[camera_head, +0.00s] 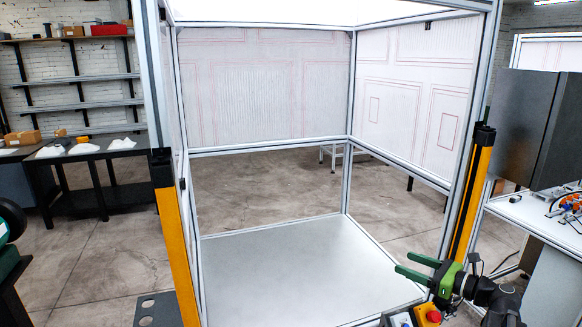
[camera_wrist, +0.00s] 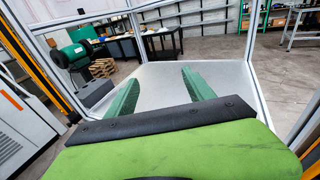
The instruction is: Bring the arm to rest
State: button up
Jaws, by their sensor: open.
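My gripper (camera_head: 418,268) is at the lower right in the head view, with green fingers pointing left. The fingers are spread apart with nothing between them. In the wrist view the two green fingers (camera_wrist: 160,92) stand apart over the pale floor plate (camera_wrist: 205,78) of the framed cell. The gripper is beside the right yellow light curtain post (camera_head: 472,195), near the front opening of the cell. A control box with a red button (camera_head: 433,316) sits just below the gripper in the head view. Whether the gripper touches it I cannot tell.
The left yellow post (camera_head: 176,250) marks the other side of the opening. The cell's floor plate (camera_head: 290,270) is bare. Patterned panels (camera_head: 265,85) close its upper back. A dark cabinet (camera_head: 540,125) and a white table (camera_head: 535,215) stand at right. Shelves (camera_head: 80,80) line the left wall.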

jog(key=a+f+n+g+b, duration=0.1)
jog(key=a+f+n+g, duration=0.25)
jog(key=a+f, duration=0.45)
jog(key=s+a+f+n+g+h+b, duration=0.1)
jog(key=a+f+n+g+b, duration=0.2)
jog(key=a, duration=0.9)
jog(key=a+f+n+g, duration=0.45)
jog(key=a+f, duration=0.25)
jog(key=a, duration=0.3)
jog(key=s+a+f+n+g+h, duration=0.1)
jog(key=s+a+f+n+h, duration=0.25)
jog(key=f+n, duration=0.3)
jog(key=s+d+f+n+h, duration=0.1)
jog(key=s+d+n+h, duration=0.1)
jog(key=d+n, duration=0.3)
jog(key=s+d+f+n+g+h, duration=0.1)
jog(key=s+d+n+h, duration=0.1)
jog(key=d+n+h, duration=0.2)
jog(key=shift+d+f+n+b, duration=0.3)
jog(key=shift+d+n+b, duration=0.15)
jog(key=shift+n, duration=0.3)
jog(key=shift+h, duration=0.25)
